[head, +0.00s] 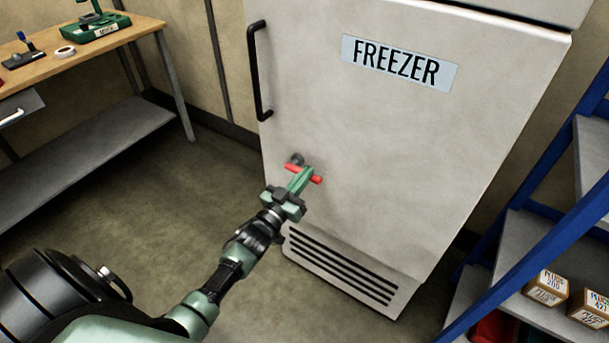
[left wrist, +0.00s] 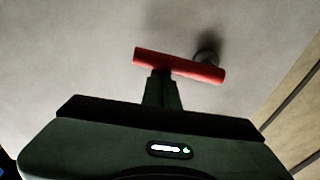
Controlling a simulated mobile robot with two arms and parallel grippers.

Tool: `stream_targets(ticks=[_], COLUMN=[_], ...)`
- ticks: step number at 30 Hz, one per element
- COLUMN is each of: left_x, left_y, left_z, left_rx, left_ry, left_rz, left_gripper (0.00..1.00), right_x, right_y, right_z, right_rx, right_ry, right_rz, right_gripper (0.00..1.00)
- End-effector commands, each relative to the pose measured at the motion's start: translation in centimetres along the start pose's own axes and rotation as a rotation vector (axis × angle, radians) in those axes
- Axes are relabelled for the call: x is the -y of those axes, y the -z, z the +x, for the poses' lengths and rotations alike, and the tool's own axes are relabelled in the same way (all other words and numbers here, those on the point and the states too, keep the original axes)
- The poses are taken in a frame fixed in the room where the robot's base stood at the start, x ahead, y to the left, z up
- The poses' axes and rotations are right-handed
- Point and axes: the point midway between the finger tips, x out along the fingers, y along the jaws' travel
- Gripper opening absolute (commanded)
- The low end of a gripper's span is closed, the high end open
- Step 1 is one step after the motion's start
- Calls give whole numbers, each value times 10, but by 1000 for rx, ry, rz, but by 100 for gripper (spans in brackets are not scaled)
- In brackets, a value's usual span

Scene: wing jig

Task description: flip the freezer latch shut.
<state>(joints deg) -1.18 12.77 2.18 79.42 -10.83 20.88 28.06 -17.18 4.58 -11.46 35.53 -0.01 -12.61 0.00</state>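The white freezer (head: 400,150) stands upright with its door closed against the body. Its latch has a red bar (head: 317,179) on a grey pivot (head: 297,158) low on the door's left side. The bar lies roughly crosswise, its right end slightly lower. My left gripper (head: 303,176) is at the bar, its narrow green fingers together and crossing the bar's middle. In the left wrist view the red bar (left wrist: 200,71) covers the tips of the fingers (left wrist: 162,91); contact looks likely, but a grip on it is not visible. My right gripper is out of view.
A black door handle (head: 256,70) is above the latch, and a vent grille (head: 340,268) is below it. A wooden workbench (head: 130,32) stands at the left. A blue-framed shelf (head: 540,240) with boxes is at the right. The floor between is clear.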

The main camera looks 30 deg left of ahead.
Motion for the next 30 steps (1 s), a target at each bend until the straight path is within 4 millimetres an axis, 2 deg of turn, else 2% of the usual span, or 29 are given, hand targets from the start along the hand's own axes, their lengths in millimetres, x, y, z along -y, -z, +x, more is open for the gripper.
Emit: stream_targets(ticks=[5, 8, 11, 15, 17, 22, 27, 30], left_x=[0, 0, -1, -4, -3, -2, -2, -2], left_y=[-2, 3, 17, 48, 33, 34, 35, 36], left_z=[-1, 2, 8, 23, 2, -37, -65, -75], left_rx=[5, 4, 2, -1, 7, 5, 2, 1], left_ry=[1, 0, 0, 0, 1, 0, 0, 0], left_rz=[-1, -1, 0, 0, 0, 0, -1, 0], left_gripper=[0, 0, 0, 0, 0, 0, 0, 0], right_x=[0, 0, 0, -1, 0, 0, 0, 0], right_y=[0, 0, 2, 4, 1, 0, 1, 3], right_z=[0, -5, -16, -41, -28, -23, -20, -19], right_rx=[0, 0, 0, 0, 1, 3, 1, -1], right_ry=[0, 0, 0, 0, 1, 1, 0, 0], right_rz=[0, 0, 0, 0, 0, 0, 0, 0], right_gripper=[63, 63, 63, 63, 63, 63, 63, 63])
